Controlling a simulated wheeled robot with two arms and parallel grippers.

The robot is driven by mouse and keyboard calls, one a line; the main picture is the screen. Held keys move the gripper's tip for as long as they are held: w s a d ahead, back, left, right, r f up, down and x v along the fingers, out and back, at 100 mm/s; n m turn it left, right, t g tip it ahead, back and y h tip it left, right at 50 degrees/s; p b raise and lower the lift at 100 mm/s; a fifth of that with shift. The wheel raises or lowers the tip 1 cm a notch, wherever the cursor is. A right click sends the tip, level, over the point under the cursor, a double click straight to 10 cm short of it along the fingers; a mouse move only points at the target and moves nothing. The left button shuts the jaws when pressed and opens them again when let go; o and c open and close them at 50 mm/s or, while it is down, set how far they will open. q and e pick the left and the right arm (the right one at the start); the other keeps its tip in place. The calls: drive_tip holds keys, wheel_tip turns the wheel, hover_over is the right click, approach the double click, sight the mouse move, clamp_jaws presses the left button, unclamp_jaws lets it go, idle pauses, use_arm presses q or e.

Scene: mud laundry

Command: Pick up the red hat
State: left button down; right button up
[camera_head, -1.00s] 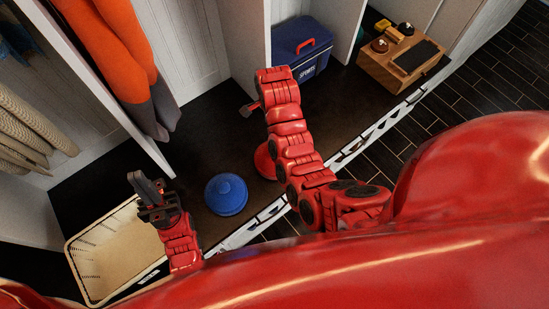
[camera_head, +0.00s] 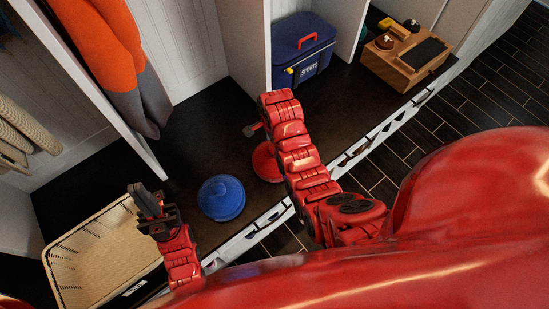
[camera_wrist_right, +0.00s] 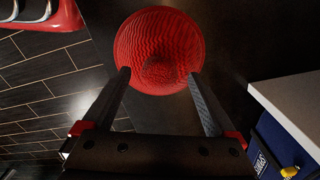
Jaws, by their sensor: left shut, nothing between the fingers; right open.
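The red hat (camera_head: 266,163) lies on the dark bench, partly hidden behind my right arm in the head view. In the head view the right gripper (camera_head: 251,130) shows small, above and left of the hat.
A blue hat (camera_head: 221,199) lies left of the red one. A beige basket (camera_head: 60,262) is at lower left. A blue cooler box (camera_head: 303,70) and a wooden box (camera_head: 392,68) stand behind, between white partitions. Orange and grey clothing (camera_head: 110,50) hangs at upper left.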

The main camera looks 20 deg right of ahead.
drive_tip(key=shift+f, duration=1.6)
clamp_jaws()
